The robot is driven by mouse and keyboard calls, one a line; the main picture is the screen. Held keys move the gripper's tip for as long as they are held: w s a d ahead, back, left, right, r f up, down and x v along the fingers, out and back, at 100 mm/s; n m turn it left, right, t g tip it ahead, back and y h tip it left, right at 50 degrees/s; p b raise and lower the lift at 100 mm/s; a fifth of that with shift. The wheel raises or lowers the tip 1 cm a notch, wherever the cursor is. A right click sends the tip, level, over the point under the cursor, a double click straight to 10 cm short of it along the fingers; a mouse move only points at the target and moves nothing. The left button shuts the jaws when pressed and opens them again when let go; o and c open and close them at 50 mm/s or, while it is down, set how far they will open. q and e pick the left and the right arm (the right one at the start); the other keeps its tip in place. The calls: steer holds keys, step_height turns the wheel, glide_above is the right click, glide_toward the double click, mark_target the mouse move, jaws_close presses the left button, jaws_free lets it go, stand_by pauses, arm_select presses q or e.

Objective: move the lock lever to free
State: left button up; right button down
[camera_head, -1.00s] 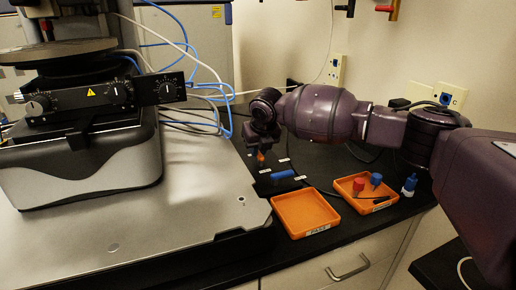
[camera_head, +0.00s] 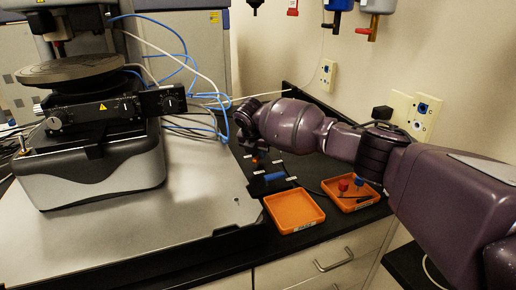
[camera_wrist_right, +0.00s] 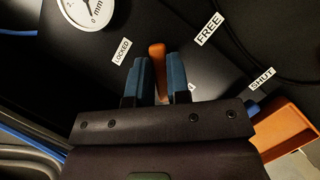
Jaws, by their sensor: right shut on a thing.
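The lock lever (camera_wrist_right: 157,58) has an orange handle. In the right wrist view it stands between the blue fingers of my right gripper (camera_wrist_right: 159,78), which is shut on it. The LOCKED label (camera_wrist_right: 122,51) lies to the left of the handle and the FREE label (camera_wrist_right: 209,29) to its upper right; the handle sits between them. In the head view the orange handle (camera_head: 255,161) shows small below my right wrist, which hides most of the gripper (camera_head: 252,153). My left gripper is in neither view.
A SHUT label (camera_wrist_right: 262,78) lies right of FREE. A gauge dial (camera_wrist_right: 92,10) is at upper left. A blue cylinder (camera_head: 273,177) is close by. An empty orange tray (camera_head: 294,210) and another orange tray (camera_head: 362,203) with small parts stand in front. The profiler (camera_head: 90,160) is left.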

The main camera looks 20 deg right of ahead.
steer(key=shift+s+d+r+m+g+p, duration=0.15)
steer(key=shift+m+g+p, duration=0.25)
steer(key=shift+m, duration=0.6)
steer(key=m, duration=0.2)
steer(key=m+g+h+p, duration=0.1)
steer(key=m, duration=0.1)
steer(key=shift+s+d, duration=0.15)
steer(key=shift+s, duration=0.25)
steer(key=shift+s+f+m+g, duration=0.15)
steer(key=shift+m+g, duration=0.2)
steer(key=shift+m, duration=0.35)
steer(key=shift+s+f+m+g, duration=0.1)
steer(key=shift+m+g, duration=0.25)
steer(key=shift+m, duration=0.35)
steer(key=shift+d, duration=0.1)
steer(key=c, duration=1.1)
jaws_free()
steer(key=shift+r, duration=0.15)
